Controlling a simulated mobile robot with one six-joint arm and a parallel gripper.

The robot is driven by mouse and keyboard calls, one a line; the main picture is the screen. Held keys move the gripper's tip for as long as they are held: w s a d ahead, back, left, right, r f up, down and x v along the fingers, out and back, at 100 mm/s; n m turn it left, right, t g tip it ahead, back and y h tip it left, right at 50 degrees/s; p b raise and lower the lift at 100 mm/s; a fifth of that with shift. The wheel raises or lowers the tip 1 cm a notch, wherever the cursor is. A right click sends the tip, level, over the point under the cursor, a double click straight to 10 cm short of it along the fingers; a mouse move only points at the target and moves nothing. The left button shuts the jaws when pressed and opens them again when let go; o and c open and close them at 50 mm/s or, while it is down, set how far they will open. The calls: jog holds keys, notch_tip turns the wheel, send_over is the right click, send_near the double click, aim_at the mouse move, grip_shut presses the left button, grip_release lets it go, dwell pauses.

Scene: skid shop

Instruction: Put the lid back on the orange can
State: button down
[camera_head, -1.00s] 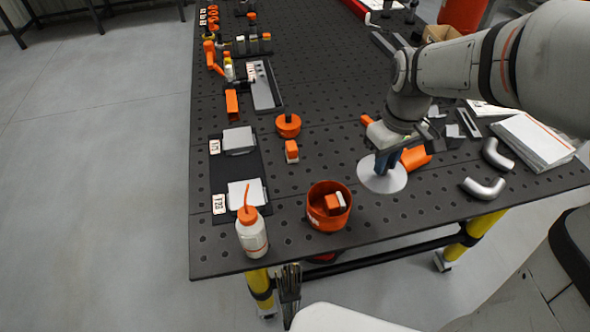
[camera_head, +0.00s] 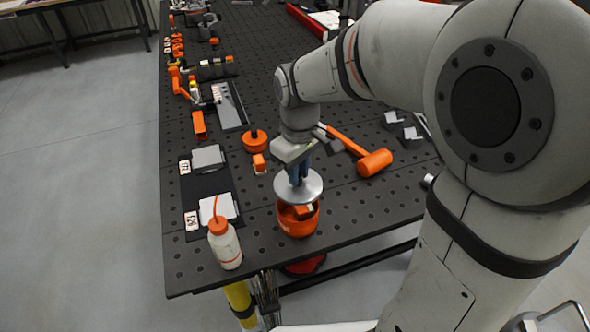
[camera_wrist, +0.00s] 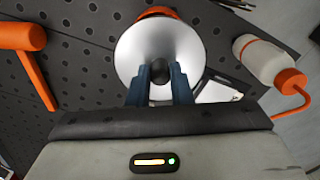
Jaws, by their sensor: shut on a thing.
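My gripper (camera_head: 298,175) is shut on the dark knob of the round silver lid (camera_head: 310,188). In the wrist view the blue fingers (camera_wrist: 160,88) pinch the knob, and the lid (camera_wrist: 190,45) spreads out beyond them. The lid hangs over the back part of the orange can (camera_head: 298,226), which stands near the table's front edge. In the wrist view only a sliver of the can's orange rim (camera_wrist: 157,11) shows past the lid. Whether the lid touches the rim I cannot tell.
A white squeeze bottle (camera_head: 225,246) with an orange cap and spout stands left of the can. An orange mallet (camera_head: 374,163) lies to the right. An orange knobbed piece (camera_head: 255,142) and a small orange block (camera_head: 259,163) lie behind, left of my gripper.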

jog(key=shift+w+f, duration=0.1)
jog(key=shift+f, duration=0.15)
jog(key=shift+f+b, duration=2.45)
jog(key=shift+f, duration=0.6)
jog(key=shift+f, duration=0.1)
jog(key=c, duration=1.2)
grip_release()
jog(key=shift+c, duration=0.2)
jog(key=shift+o, duration=0.5)
jog(key=o, duration=0.4)
jog(key=shift+w, duration=0.15)
